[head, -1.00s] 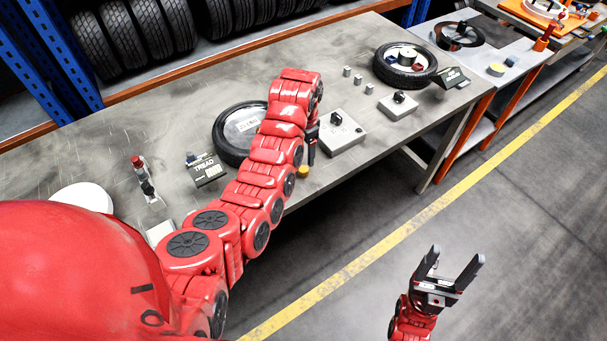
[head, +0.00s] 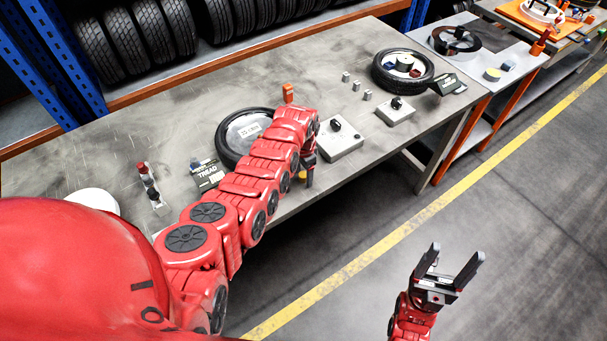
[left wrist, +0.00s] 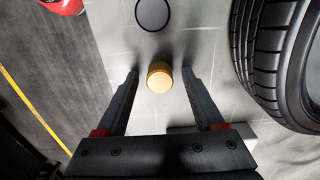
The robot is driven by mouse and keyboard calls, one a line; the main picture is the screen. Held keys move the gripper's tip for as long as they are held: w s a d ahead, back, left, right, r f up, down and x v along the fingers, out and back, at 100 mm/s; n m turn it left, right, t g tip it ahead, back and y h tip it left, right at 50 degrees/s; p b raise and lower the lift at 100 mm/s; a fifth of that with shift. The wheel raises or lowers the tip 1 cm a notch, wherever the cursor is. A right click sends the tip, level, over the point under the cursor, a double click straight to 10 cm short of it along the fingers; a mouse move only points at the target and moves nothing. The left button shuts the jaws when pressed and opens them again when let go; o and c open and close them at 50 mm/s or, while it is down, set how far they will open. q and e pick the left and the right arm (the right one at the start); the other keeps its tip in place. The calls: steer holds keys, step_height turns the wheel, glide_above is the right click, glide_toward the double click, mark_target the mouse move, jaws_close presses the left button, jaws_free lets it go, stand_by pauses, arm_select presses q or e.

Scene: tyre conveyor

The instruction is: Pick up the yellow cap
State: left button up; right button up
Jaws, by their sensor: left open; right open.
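The yellow cap (left wrist: 160,79) is a small round cylinder standing near the front edge of the workbench. In the left wrist view it lies between the fingertips of my left gripper (left wrist: 160,74), with a gap on both sides. The left gripper is open and holds nothing. In the head view this gripper (head: 309,181) points down at the bench's front edge, and my arm mostly hides the cap. My right gripper (head: 457,252) is open and empty over the floor, away from the bench.
A tyre with a rim (head: 236,136) lies beside my left arm. A grey box with a black knob (head: 341,143) stands right of the gripper. An orange object (head: 288,93) stands behind the arm. Another tyre (head: 403,69) lies at the far end. The floor in front is clear.

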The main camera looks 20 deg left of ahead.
arm_select(q)
jaws_close()
stand_by(0.3)
steer(key=shift+r, duration=0.15)
stand_by(0.3)
